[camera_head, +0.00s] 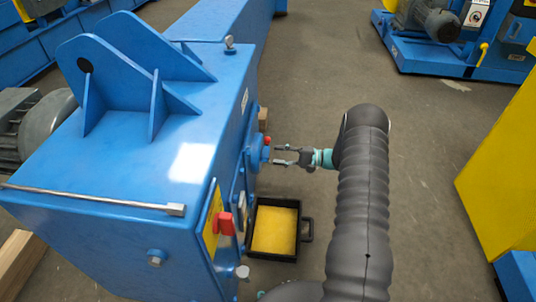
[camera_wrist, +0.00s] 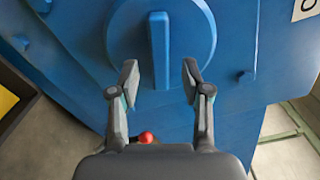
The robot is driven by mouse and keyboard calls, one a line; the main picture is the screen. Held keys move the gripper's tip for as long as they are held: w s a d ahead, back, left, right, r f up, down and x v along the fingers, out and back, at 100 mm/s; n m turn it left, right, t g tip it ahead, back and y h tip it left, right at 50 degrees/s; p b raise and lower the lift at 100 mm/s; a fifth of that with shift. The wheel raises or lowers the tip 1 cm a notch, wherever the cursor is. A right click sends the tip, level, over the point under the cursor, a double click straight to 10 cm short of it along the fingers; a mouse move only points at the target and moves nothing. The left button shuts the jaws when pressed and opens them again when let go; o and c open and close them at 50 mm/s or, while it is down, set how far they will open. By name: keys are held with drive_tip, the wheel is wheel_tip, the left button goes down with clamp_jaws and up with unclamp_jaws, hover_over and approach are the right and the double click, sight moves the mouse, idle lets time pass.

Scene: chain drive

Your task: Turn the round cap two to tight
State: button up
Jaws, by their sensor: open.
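A round blue cap (camera_wrist: 195,35) with a raised straight bar (camera_wrist: 160,50) across its middle fills the top centre of the wrist view. No number shows on it. In the head view the cap (camera_head: 256,152) sits on the right side face of the blue housing (camera_head: 165,150), partly seen edge-on. My gripper (camera_wrist: 160,82) is open, one finger on each side of the bar's lower end as seen by the wrist. In the head view my gripper (camera_head: 279,156) points left at the cap. Whether the fingertips touch the cap cannot be told.
A small red ball (camera_wrist: 146,137) shows below the cap. A red lever (camera_head: 225,223) is on the same side face. A black tray with a yellow inside (camera_head: 305,228) stands on the floor below. A long steel tool (camera_head: 100,200) lies on the housing. Floor to the right is partly open.

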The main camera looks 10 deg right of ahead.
sight(262, 153)
drive_tip(key=shift+x, duration=2.15)
clamp_jaws()
